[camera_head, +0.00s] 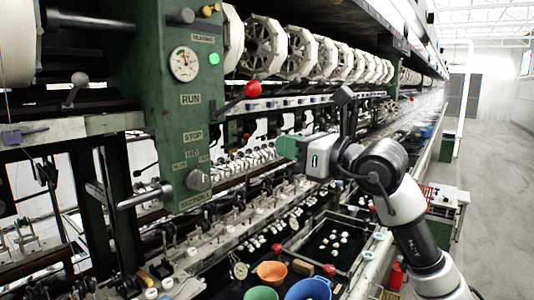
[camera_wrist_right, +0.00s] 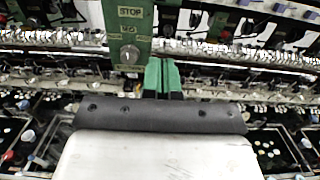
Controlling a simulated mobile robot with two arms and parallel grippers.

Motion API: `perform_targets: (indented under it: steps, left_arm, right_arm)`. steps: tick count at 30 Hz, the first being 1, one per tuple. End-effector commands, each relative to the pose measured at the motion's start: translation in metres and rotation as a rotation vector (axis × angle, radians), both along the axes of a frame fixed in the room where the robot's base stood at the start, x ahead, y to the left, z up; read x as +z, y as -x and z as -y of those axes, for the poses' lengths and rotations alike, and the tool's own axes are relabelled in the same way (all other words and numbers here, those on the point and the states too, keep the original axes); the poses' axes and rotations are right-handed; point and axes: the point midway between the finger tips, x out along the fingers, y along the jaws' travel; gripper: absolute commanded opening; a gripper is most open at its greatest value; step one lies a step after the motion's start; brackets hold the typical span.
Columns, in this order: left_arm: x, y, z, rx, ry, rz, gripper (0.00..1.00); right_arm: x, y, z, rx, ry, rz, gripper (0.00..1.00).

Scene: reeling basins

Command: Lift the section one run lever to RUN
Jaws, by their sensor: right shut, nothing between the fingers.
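The section one panel (camera_head: 165,130) is a green upright with RUN, STOP and SECTION labels. The run lever (camera_head: 253,89) has a red ball on a dark rod that slants up to the right from the panel's edge, about level with the RUN label. My right gripper (camera_head: 287,148), with green fingers, is shut and empty, below and to the right of the red ball and apart from it. In the right wrist view the green fingers (camera_wrist_right: 161,76) are together, right of the panel's STOP label (camera_wrist_right: 130,12); the red ball is not seen there. My left gripper is out of view.
A gauge (camera_head: 184,64) and green lamp (camera_head: 214,59) sit above RUN; a grey knob (camera_head: 198,180) is low on the panel. White reels (camera_head: 265,50) line the machine above. Orange (camera_head: 272,272) and blue (camera_head: 308,289) bowls stand below. The aisle floor (camera_head: 498,190) at right is clear.

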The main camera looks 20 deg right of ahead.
Motion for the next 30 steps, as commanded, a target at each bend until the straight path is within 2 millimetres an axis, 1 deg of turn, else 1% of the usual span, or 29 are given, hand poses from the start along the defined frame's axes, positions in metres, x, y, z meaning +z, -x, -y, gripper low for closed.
perform_targets:
  steps: [1,9,13,15,18,30]
  left_arm:
    - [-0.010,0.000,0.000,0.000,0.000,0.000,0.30]
    - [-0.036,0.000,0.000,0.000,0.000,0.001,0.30]
    - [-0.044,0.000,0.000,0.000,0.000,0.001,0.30]
    - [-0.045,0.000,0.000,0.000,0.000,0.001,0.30]
    - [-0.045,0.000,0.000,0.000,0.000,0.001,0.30]
    - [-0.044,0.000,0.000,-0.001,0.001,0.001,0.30]
  right_arm:
    - [-0.005,0.008,0.007,-0.003,0.002,0.004,0.00]
    - [-0.008,0.051,0.040,-0.003,0.001,0.003,0.00]
    - [-0.007,0.067,0.053,-0.003,0.001,0.001,0.00]
    - [-0.006,0.072,0.056,0.000,0.000,0.000,0.00]
    - [-0.005,0.074,0.057,0.000,0.000,0.000,0.00]
    - [-0.004,0.073,0.057,0.001,-0.001,-0.001,0.00]
